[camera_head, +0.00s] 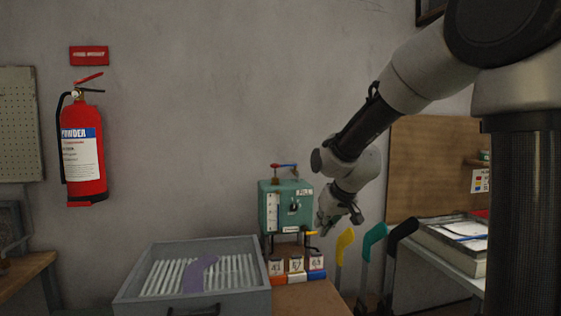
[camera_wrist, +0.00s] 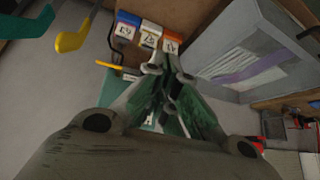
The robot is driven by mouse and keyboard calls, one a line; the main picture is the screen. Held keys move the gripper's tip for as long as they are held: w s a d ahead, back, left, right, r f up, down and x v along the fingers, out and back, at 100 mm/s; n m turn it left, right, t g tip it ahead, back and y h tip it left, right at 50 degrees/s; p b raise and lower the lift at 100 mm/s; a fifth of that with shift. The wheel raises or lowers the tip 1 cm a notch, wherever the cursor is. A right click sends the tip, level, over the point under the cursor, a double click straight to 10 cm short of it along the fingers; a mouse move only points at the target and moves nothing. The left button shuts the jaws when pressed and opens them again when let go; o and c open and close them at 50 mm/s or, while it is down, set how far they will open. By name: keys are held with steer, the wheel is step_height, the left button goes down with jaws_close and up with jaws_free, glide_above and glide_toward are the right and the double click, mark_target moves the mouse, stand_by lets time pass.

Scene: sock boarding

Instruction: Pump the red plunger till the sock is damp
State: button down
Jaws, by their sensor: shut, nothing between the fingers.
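A purple sock (camera_head: 200,274) lies across the pale slats of a grey tray (camera_head: 243,299); it also shows in the wrist view (camera_wrist: 250,68). A green box (camera_head: 268,212) stands behind and right of the tray. My gripper (camera_head: 326,224) is shut and empty, just right of the box's front. In the wrist view its fingertips (camera_wrist: 166,66) are together, hiding part of the box. I cannot tell whether the sock is damp.
Three numbered blocks (camera_head: 296,265) stand below the green box. Yellow (camera_head: 344,240), teal (camera_head: 374,236) and black foot-shaped boards stand to the right. A shelf with a grey box (camera_head: 447,250) is farther right. A red extinguisher (camera_head: 84,150) hangs on the wall at left.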

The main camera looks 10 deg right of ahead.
steer(key=w+a+r+t, duration=0.1)
steer(key=w+a+t, duration=0.2)
steer(key=w, duration=0.8)
steer(key=w+a+r+t, duration=0.1)
steer(key=w+a+t, duration=0.3)
steer(key=w, duration=0.7)
steer(key=w+r+t, duration=0.3)
steer(key=r+t, duration=0.1)
steer(key=r, duration=0.2)
steer(key=w+d+r+m+t+h, duration=0.1)
steer(key=w+r+t, duration=0.2)
steer(key=r, duration=0.3)
steer(key=shift+m+t+h, duration=0.3)
steer(key=shift+t, duration=0.3)
steer(key=x, duration=1)
steer(key=shift+f, duration=2.05)
